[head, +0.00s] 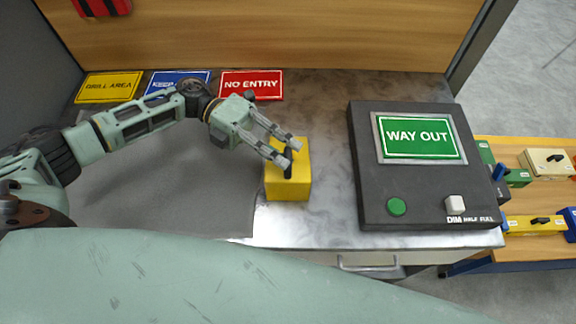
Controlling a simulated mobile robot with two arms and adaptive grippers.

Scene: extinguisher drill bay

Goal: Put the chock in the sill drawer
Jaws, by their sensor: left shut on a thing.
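A yellow block with a dark grip on top, which I take to be the chock (289,185), is on or just above the grey metal worktop (330,215), near its front edge; I cannot tell whether it touches. My left gripper (286,153) reaches in from the left and is shut on the chock's dark grip, its fingers covering part of it. The sill drawer (395,258) is below the worktop's front edge, right of the chock, with a metal handle; only its upper part shows and it looks shut. My right gripper is out of view.
A dark console (361,195) with a "WAY OUT" screen, a green button and a white switch stands right of the chock. Three signs, yellow, blue and red (251,85), lie at the back. A wooden bench (500,262) with several coloured items is at the far right.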

